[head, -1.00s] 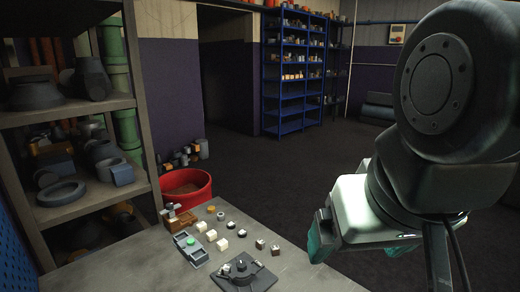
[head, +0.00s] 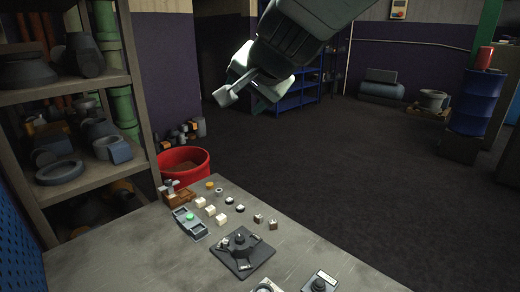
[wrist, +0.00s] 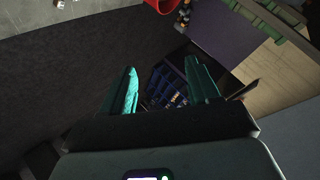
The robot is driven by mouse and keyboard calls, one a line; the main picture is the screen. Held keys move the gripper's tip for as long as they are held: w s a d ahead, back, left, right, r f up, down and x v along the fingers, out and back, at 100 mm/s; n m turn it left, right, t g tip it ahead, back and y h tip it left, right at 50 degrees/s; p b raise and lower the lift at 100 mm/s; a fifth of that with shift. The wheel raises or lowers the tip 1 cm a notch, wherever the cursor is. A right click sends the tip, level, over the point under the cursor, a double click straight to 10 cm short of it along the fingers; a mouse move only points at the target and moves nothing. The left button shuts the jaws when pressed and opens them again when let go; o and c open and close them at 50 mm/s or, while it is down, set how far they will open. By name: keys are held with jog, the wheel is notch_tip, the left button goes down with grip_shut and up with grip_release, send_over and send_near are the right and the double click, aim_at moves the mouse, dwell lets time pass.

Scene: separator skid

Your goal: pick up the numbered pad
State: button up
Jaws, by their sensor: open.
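I cannot make out numbers on any object, so I cannot tell which thing is the numbered pad. Candidates lie on the grey table (head: 130,262): a dark square base with a round knob (head: 241,252), a small grey box with a black knob (head: 320,284) at the bottom edge, and several small white blocks (head: 210,211). My gripper (head: 243,95) is raised in the air beyond the table, well apart from these things. In the wrist view my gripper (wrist: 162,70) is open, with two teal fingers apart and nothing between them.
A grey tray with a green button (head: 190,219) sits near the table's far end. A red bucket (head: 185,162) stands just beyond. Wooden shelves (head: 90,180) with metal parts rise at left. A blue rack (head: 295,95) and a blue drum (head: 475,100) stand farther back.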

jog(key=w+a+f+m+t, duration=0.15)
jog(key=w+m, duration=0.35)
jog(key=w, duration=0.6)
jog(key=m+g+h, duration=0.4)
jog(key=m+g, duration=0.6)
jog(key=m, duration=1.4)
send_over(273, 222)
jog(key=f, duration=4.3)
jog(key=shift+s+a, duration=0.4)
jog(key=shift+w+d+f, duration=0.15)
jog(key=shift+d+f, duration=0.05)
jog(key=shift+f, duration=1.3)
jog(key=shift+w+d+f, duration=0.1)
jog(key=shift+d+f, duration=0.05)
jog(key=shift+f, duration=1.3)
grip_shut()
